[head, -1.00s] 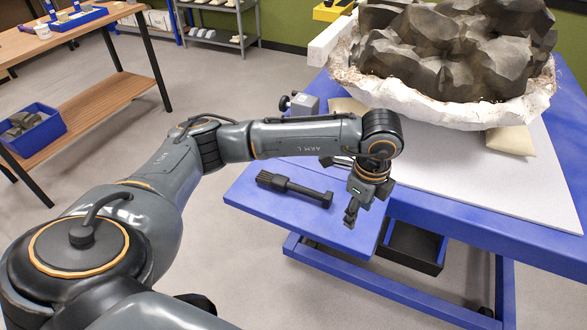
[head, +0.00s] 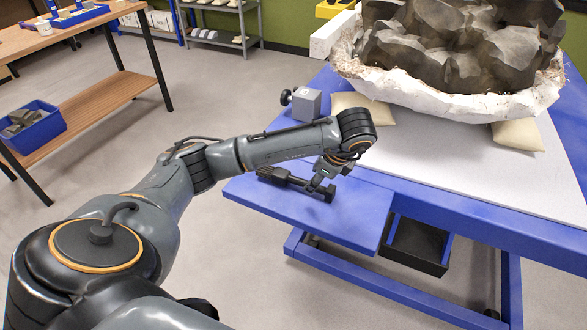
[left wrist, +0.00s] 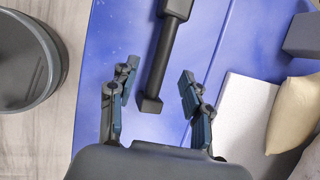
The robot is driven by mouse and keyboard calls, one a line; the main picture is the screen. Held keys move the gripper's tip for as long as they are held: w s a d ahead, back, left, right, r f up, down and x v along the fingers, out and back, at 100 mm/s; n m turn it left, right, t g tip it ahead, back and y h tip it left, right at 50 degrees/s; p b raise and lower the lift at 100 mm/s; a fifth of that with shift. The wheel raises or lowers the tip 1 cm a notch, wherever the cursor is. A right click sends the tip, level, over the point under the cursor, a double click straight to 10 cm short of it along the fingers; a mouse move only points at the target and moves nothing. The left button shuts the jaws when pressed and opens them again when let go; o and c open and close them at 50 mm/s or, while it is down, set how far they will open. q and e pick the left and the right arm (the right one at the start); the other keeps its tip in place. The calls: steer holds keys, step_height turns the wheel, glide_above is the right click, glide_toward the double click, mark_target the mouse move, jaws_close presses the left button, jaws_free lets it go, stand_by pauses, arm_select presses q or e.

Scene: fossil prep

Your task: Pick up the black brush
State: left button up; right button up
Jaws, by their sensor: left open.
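The black brush (head: 272,174) lies on the blue side shelf (head: 350,215) of the table, its bristle end to the left and its handle end toward my gripper. In the left wrist view the brush handle (left wrist: 164,62) comes down from the top, and its end sits between my two open fingers. My left gripper (head: 325,192) is over the handle end in the head view. It also shows open and empty in the left wrist view (left wrist: 157,103). Part of the handle is hidden by the gripper in the head view. My right gripper is not in view.
A large dark fossil rock (head: 455,45) in a white plaster jacket (head: 440,88) rests on the table, with tan sandbags (head: 518,135) around it. A grey clamp block (head: 306,104) stands at the shelf's back edge. The shelf's front part is clear.

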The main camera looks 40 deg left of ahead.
mark_target(295, 181)
arm_select(q)
steer(key=p+x, duration=0.1)
steer(key=x, duration=0.2)
steer(key=shift+a+f, duration=0.25)
steer(key=shift+a, duration=0.1)
steer(key=shift+f, duration=0.15)
jaws_close()
